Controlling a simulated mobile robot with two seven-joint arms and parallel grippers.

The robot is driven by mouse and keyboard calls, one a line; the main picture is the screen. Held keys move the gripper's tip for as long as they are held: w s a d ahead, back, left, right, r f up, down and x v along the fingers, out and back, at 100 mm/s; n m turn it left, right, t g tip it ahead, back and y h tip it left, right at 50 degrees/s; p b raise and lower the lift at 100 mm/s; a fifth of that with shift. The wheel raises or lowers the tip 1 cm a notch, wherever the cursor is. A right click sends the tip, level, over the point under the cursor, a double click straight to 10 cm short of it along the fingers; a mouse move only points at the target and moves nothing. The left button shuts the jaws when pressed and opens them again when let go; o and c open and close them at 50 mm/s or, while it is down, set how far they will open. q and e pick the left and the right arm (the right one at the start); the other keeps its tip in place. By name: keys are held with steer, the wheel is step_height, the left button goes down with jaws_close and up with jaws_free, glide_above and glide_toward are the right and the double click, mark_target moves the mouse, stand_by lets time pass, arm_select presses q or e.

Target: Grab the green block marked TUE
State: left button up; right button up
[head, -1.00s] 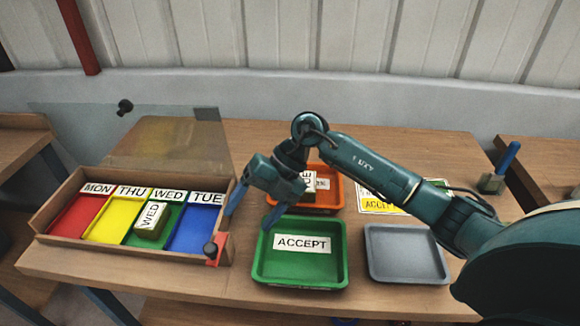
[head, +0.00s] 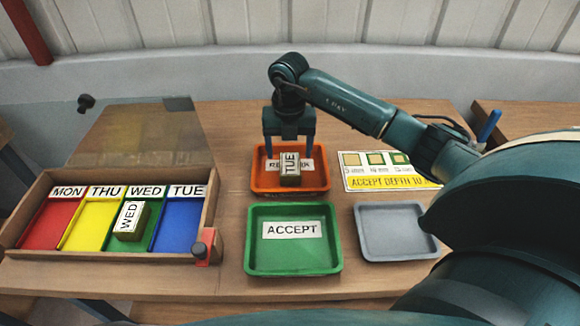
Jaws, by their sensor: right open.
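The block marked TUE (head: 290,170) sits in the orange tray (head: 262,184), its white label facing me. Its visible side looks brownish green. My right gripper (head: 289,145) is open, pointing down just behind and above the block, with its fingers apart on either side. I cannot tell whether the fingers touch the block. My left gripper is not in view.
A wooden box with day compartments (head: 212,200) stands at left, with a WED block (head: 130,220) in its green compartment. A green ACCEPT tray (head: 292,262) and an empty grey tray (head: 395,232) stand in front. A depth card (head: 388,172) lies right.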

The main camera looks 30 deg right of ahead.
mark_target(290, 163)
steer(key=f, duration=0.2)
steer(key=f+p, duration=0.1)
steer(key=f, duration=0.1)
steer(key=shift+s+f, duration=0.2)
steer(key=shift+f, duration=0.2)
steer(key=c, duration=1.1)
steer(key=shift+r, duration=0.1)
